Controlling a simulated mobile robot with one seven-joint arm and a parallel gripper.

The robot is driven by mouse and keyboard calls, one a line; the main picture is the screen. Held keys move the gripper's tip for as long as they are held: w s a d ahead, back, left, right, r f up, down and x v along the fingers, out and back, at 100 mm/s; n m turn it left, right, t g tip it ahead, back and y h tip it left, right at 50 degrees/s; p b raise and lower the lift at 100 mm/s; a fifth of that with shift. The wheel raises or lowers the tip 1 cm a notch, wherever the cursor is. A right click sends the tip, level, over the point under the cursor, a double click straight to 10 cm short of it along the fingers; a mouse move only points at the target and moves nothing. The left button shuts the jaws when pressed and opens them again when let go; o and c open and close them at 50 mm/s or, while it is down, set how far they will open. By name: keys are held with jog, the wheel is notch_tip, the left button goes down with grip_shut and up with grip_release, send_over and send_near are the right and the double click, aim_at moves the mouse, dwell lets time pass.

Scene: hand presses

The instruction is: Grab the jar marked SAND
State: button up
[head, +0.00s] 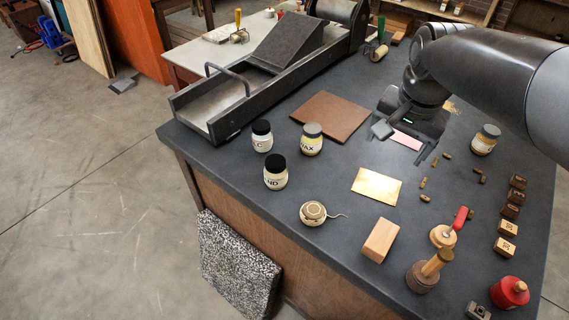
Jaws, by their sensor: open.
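A white jar with a black lid (275,175) stands upright near the table's front left edge. Its label shows "ND"; the rest of the word is turned out of sight. Behind it stands a similar black-lidded jar (262,138) whose label ends in "C". Right of that is a jar with a greyish lid (312,141), its label ending in "AX".
A fourth jar (484,141) stands at the right. A brown board (328,116), a gold sheet (376,186), a round ball with a cord (313,213) and a wooden block (380,240) lie around the jars. A press bed (215,105) is behind them. Stamps and handled tools fill the right side.

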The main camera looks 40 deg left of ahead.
jog(key=s+a+f+g, duration=0.15)
jog(key=a+f, duration=0.25)
jog(key=a, duration=1)
jog(key=h, duration=0.1)
send_over(276, 160)
jog(key=f, duration=0.4)
jog(key=shift+w+d+f, duration=0.1)
jog(key=shift+w+d, duration=0.1)
jog(key=shift+d, duration=0.05)
jog(key=f, duration=0.5)
jog(key=shift+s+a+f, duration=0.15)
jog(key=shift+s+a, duration=0.1)
jog(key=shift+a, duration=0.05)
jog(key=shift+s+d+f, duration=0.1)
jog(key=shift+f, duration=2.8)
jog(key=shift+c, duration=0.5)
jog(key=c, duration=1)
jog(key=shift+c, duration=0.5)
jog(key=shift+r, duration=0.2)
